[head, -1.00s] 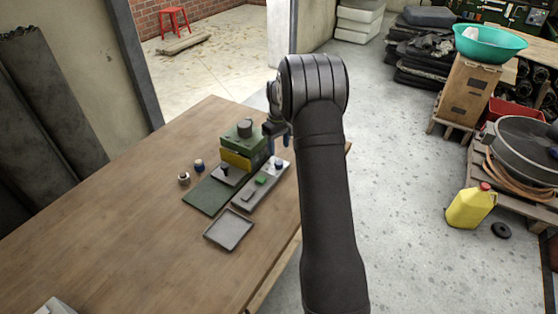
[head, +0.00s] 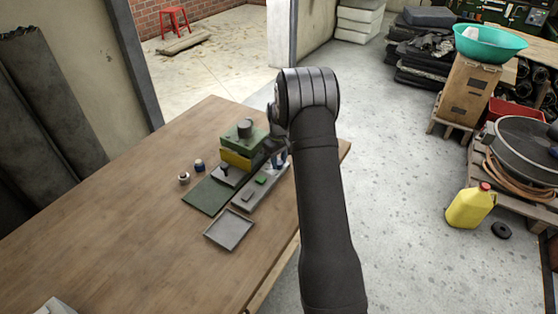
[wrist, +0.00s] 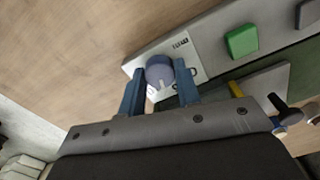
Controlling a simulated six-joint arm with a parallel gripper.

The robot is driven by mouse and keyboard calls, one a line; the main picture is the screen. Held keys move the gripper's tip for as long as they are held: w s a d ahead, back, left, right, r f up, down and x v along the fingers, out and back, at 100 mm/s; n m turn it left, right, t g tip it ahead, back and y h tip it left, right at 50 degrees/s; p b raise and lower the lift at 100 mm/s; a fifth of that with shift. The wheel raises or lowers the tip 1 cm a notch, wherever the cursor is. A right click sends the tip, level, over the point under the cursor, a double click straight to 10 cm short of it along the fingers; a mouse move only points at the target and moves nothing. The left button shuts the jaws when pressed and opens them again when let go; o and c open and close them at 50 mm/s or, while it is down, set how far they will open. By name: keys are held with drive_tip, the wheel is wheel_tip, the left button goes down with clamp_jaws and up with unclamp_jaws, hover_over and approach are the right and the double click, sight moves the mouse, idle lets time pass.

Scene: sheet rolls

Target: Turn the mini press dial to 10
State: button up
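The press dial (wrist: 160,73) is a round grey-blue knob with a pale mark on its side nearest my gripper, on a light grey panel (wrist: 205,35). Small dark print sits beside it, too small to read. My gripper (wrist: 160,66) has blue fingers on either side of the dial, apart from each other. I cannot tell whether they touch it. In the head view my gripper (head: 279,158) is low over the panel's far end and largely covers the dial. The mini press (head: 237,158), green and yellow with a grey cylinder on top, stands just left of it.
A green button (wrist: 241,40) and a dark grey key sit farther along the panel. A green mat (head: 206,196), a shallow grey tray (head: 229,230) and two small pots (head: 184,178) lie on the wooden table.

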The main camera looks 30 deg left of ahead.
sight(279, 162)
drive_tip(key=shift+c, duration=0.3)
drive_tip(key=shift+m, duration=2.8)
drive_tip(key=o, duration=1)
drive_tip(key=shift+c, duration=0.2)
wheel_tip(279, 162, up, 18)
drive_tip(key=shift+f, duration=0.25)
